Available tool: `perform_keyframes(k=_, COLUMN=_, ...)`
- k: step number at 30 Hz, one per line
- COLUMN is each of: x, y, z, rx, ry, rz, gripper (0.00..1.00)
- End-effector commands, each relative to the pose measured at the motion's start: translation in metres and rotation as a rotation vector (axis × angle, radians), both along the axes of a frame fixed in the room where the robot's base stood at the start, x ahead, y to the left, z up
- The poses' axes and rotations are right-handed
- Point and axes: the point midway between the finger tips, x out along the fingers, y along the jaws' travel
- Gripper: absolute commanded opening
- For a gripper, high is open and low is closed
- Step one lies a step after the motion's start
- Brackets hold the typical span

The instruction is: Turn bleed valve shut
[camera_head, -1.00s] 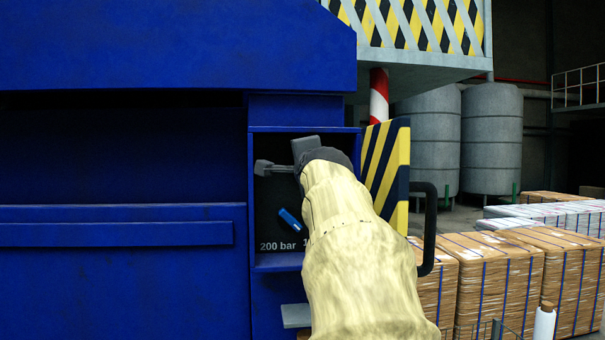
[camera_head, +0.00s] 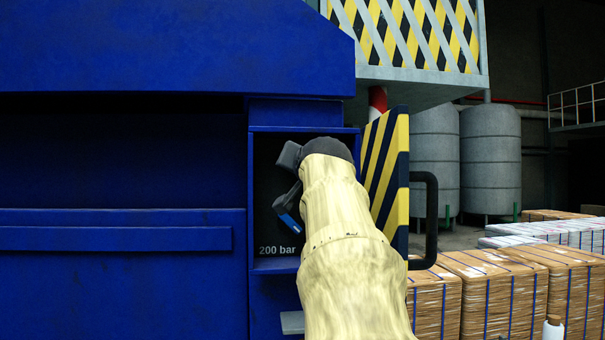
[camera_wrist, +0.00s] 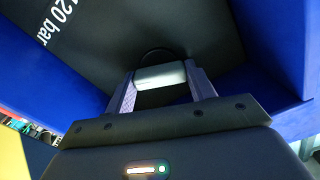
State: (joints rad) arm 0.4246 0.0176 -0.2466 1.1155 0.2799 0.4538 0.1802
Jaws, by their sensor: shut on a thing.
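The bleed valve's handle appears as a pale grey round bar (camera_wrist: 160,76) in the wrist view. A small blue piece (camera_head: 285,222) shows below my gripper, beside a dark grey part. I cannot tell whether they touch.
The recess has a blue frame (camera_head: 251,185) and a "200 bar" label (camera_head: 279,251). A yellow-and-black striped panel (camera_head: 388,170) with a black bar handle (camera_head: 431,220) stands close to the right of my arm. Strapped cartons (camera_head: 500,285) stand farther right.

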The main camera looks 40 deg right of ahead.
Motion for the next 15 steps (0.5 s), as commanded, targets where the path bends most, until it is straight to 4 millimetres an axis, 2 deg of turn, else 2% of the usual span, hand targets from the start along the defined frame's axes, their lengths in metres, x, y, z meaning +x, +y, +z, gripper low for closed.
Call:
perform_keyframes(k=9, x=0.0015, y=0.0001, z=-0.0022, rx=-0.230, ry=0.144, rz=0.001, gripper=0.32)
perform_keyframes(k=15, x=0.0013, y=0.0004, z=-0.0014, rx=-0.325, ry=0.201, rz=0.001, gripper=0.32)
